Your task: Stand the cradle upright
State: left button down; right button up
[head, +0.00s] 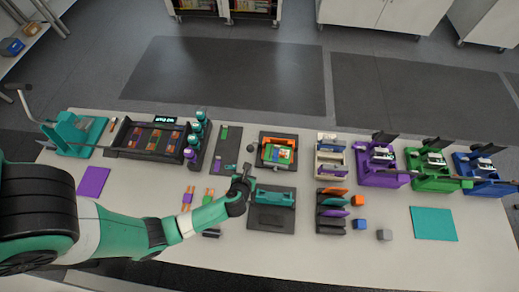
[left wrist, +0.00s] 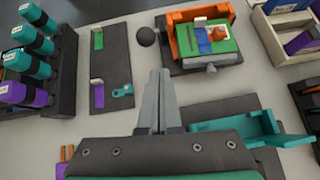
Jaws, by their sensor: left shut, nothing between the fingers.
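The teal cradle (head: 274,198) lies across a dark square pad (head: 272,222) near the middle of the table. In the left wrist view the cradle (left wrist: 248,126) shows at the lower right as a long bar with a wider block at its right end; its left part is hidden behind my gripper. I cannot tell exactly which face it rests on. My left gripper (head: 246,170) is shut and empty, just beyond the pad's back left edge and apart from the cradle. Its fingertips meet in the left wrist view (left wrist: 160,74). My right gripper is not in view.
An orange and green fixture (head: 278,152) on a dark base stands just behind the pad. A dark board (head: 228,146) lies left of it. A rack with several teal bottles (head: 200,130) stands further left. Slotted holders (head: 331,210) stand to the right.

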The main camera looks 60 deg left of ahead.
pick_arm(q)
jog(key=shift+s+a+r+p, duration=0.1)
jog(key=shift+s+r+p, duration=0.6)
jog(key=shift+s+r, duration=0.4)
jog(key=shift+f, duration=0.2)
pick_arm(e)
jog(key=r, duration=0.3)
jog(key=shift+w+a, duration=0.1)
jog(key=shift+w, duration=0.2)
pick_arm(q)
jog(key=shift+f, duration=0.1)
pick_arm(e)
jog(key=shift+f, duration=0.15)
pick_arm(q)
jog(key=shift+w+a+f+b, duration=0.1)
jog(key=shift+a+f+b, duration=0.1)
jog(key=shift+b, duration=0.4)
jog(key=b+x, duration=0.6)
jog(key=x, duration=0.3)
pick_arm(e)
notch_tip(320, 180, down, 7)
pick_arm(q)
jog(key=shift+w+a+r, duration=0.1)
jog(key=shift+a, duration=0.1)
jog(key=shift+r, duration=0.2)
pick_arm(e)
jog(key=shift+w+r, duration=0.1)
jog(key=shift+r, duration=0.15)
